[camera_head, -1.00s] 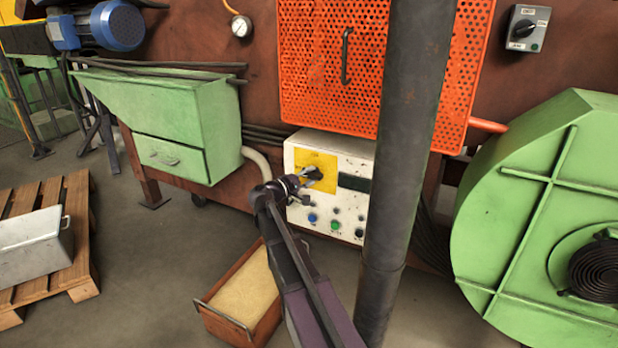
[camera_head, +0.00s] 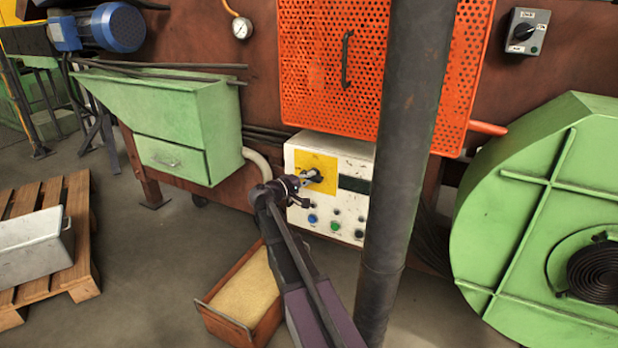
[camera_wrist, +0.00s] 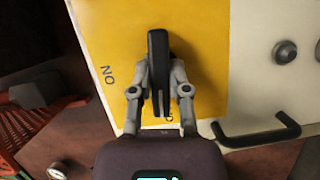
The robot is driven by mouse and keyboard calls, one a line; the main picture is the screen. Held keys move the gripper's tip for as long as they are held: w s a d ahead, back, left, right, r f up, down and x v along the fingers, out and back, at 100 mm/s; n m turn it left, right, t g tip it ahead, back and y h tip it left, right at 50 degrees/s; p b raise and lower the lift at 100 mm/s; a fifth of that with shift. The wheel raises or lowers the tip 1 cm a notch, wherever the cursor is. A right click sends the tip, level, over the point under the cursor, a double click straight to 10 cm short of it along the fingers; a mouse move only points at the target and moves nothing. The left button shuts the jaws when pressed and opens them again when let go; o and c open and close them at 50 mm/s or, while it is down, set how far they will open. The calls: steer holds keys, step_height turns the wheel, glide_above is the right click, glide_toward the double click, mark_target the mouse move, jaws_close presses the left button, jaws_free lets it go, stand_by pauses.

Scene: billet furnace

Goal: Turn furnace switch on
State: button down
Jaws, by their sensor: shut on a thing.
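The furnace switch is a black handle (camera_wrist: 158,62) on a yellow plate (camera_wrist: 105,30) in the wrist view. Lettering on the plate, partly hidden, shows at the handle's lower left and below it. In the head view the yellow plate (camera_head: 328,163) is on a white control box (camera_head: 350,152), under the orange mesh guard. My gripper (camera_head: 315,177) reaches this plate from the front left and covers much of the switch. In the wrist view my gripper (camera_wrist: 160,70) has one finger on each side of the handle and is shut on it. The handle stands nearly upright in that view.
A dark pole (camera_head: 390,230) stands right of my arm. The orange mesh guard (camera_head: 310,70) hangs above the box. Colored buttons (camera_head: 335,225) lie below the plate. A sand-filled tray (camera_head: 207,310) is on the floor. A green blower (camera_head: 490,200) stands at right.

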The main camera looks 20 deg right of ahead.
steer(key=m+p, duration=0.1)
steer(key=m+y+p, duration=0.1)
steer(key=m, duration=0.1)
steer(key=shift+r+y, duration=0.25)
steer(key=shift+y, duration=0.05)
steer(key=m+t+y+p, duration=0.1)
steer(key=m+p, duration=0.1)
steer(key=m, duration=0.1)
steer(key=shift+s+d+m+y+p, duration=0.1)
steer(key=shift+m+y+p, duration=0.2)
steer(key=shift+m+y, duration=0.1)
steer(key=m+t+y+p, duration=0.1)
steer(key=m, duration=0.2)
steer(key=shift+f+y, duration=0.1)
steer(key=shift+y, duration=0.2)
steer(key=shift+m+t+y+p, duration=0.3)
steer(key=shift+m+t+y, duration=0.35)
steer(key=shift+m, duration=0.55)
steer(key=shift+d, duration=0.1)
steer(key=c, duration=0.6)
jaws_free()
